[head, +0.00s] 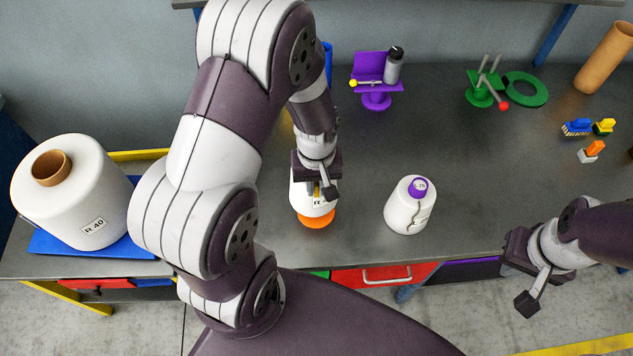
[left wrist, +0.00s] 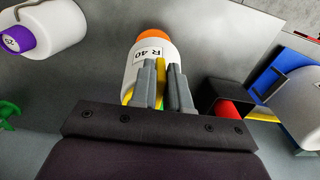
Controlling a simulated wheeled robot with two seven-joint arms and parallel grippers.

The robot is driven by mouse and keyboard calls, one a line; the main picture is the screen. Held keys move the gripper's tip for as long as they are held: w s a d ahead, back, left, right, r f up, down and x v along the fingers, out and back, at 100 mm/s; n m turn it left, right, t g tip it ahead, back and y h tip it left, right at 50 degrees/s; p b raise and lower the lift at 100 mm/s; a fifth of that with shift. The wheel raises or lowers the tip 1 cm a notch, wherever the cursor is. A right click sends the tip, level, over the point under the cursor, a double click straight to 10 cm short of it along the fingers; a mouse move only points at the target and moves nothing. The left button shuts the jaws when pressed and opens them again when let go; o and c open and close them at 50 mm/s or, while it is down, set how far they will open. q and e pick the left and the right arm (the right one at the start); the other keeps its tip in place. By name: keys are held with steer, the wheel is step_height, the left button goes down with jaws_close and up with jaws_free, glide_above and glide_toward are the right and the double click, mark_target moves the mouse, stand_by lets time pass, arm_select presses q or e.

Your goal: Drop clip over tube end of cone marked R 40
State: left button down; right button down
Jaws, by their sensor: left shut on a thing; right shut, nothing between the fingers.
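A larger white cone marked R 40 (head: 75,200), with a brown tube end (head: 52,167) on top, stands at the far left. My left gripper (head: 314,187) is over the small cone's top, its grey fingers (left wrist: 163,85) pointing at it. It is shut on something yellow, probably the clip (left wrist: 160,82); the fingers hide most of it. My right gripper (head: 512,262) is shut and empty at the right front.
The large cone stands on a blue mat (head: 50,243). A white bobbin with a purple tube (head: 405,210) stands right of the small cone. Purple (head: 370,67) and green (head: 480,90) stands, brushes and a brown tube (head: 607,57) are further back.

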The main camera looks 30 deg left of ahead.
arm_select(q)
steer(key=shift+f, duration=0.25)
steer(key=c, duration=1)
jaws_free()
steer(key=shift+r, duration=0.1)
step_height(320, 180, up, 13)
steer(key=shift+f+b, duration=0.2)
steer(key=shift+b, duration=0.85)
